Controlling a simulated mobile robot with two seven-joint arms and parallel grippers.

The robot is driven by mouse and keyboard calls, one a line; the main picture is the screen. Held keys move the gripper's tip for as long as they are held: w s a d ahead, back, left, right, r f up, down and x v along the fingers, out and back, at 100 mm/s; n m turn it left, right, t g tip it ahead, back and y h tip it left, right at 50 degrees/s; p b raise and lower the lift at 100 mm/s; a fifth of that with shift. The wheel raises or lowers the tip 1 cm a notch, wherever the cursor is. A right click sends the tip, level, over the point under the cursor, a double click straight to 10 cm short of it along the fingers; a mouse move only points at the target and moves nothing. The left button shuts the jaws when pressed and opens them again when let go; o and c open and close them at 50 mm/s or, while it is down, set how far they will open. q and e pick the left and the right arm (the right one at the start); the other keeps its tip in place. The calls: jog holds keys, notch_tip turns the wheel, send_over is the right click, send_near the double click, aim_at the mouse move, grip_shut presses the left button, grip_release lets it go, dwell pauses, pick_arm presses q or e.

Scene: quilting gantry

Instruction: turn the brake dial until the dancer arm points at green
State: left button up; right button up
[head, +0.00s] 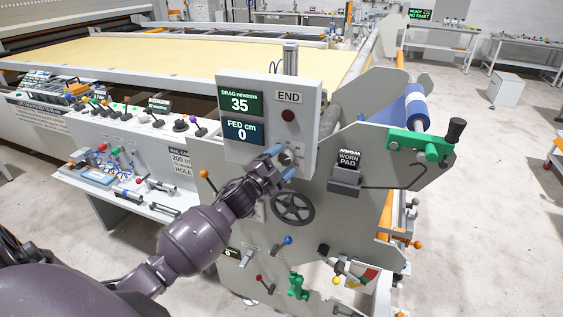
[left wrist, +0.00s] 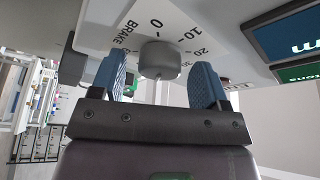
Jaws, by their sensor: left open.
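The brake dial (left wrist: 160,58) is a grey knob on a white plate marked BRAKE, with 0, 10, 20 and 30 around it. My left gripper (left wrist: 158,80) is open, its blue fingers on either side of the knob; I cannot tell whether they touch it. In the head view my left gripper (head: 281,164) is at the lower right of the grey control box and hides most of the dial. A red, yellow and green sector (head: 366,277) shows low on the machine. Which colour the dancer arm points at is too small to tell. My right gripper is not in view.
The drag display (head: 240,103) reads 35 and the fed display (head: 244,131) reads 0. A black handwheel (head: 293,209) sits just below my left gripper. A green crank (head: 420,147) and several coloured levers stick out nearby. Open floor lies to the right.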

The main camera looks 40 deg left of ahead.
pick_arm(q)
jog(key=b+v, duration=0.1)
jog(key=v, duration=0.9)
jog(key=shift+s+b, duration=0.3)
jog(key=shift+b, duration=0.1)
jog(key=shift+f, duration=0.1)
jog(key=s+d+f+n+g+y, duration=0.1)
jog(key=s+d+f+n+g, duration=0.3)
jog(key=s+f, duration=0.5)
jog(key=s+d+f+n+g+y+b, duration=0.1)
jog(key=s+d+f+n+g, duration=0.3)
jog(key=s+d+f+n, duration=0.4)
notch_tip(320, 180, down, 7)
jog(key=shift+s+f+n, duration=0.2)
jog(key=shift+s+n, duration=0.2)
jog(key=shift+s, duration=0.5)
dwell(1.7)
